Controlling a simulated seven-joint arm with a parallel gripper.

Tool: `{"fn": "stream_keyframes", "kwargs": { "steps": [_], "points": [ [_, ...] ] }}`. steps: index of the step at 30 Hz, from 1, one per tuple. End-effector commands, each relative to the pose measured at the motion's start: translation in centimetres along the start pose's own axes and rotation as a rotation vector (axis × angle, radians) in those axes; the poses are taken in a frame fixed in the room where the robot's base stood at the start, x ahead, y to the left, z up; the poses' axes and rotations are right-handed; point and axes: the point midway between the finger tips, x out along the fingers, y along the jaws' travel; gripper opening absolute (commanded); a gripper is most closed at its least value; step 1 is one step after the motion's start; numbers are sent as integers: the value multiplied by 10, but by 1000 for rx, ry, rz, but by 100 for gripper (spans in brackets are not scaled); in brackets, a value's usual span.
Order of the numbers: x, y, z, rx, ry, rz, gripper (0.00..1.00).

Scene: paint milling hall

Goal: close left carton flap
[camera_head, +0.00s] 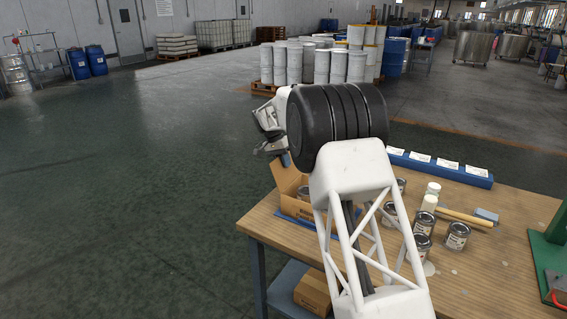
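An open cardboard carton (291,205) stands near the left end of the wooden workbench, partly hidden behind my arm. A flap (287,176) on it stands up, and what looks like a can shows inside. Its other flaps are hidden or too small to tell apart. My gripper (266,132) is beyond and above the carton, at the left of my arm's black joint. Its fingers point left, away from the joint, and a gap seems to show between them. I see nothing held in it.
A green stand (548,255) is at right. Another carton (313,292) sits on the lower shelf. Floor left of the bench is clear.

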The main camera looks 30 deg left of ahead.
Motion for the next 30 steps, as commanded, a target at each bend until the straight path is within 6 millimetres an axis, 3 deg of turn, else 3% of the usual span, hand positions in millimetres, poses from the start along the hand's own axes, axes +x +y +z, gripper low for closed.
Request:
{"fn": "stream_keyframes", "kwargs": {
  "steps": [1, 3, 30],
  "points": [
    [0, 0, 0, 0, 0, 0, 11],
    [0, 0, 0, 0, 0, 0, 0],
    [-1, 10, 0, 1, 0, -103, 0]
  ]
}}
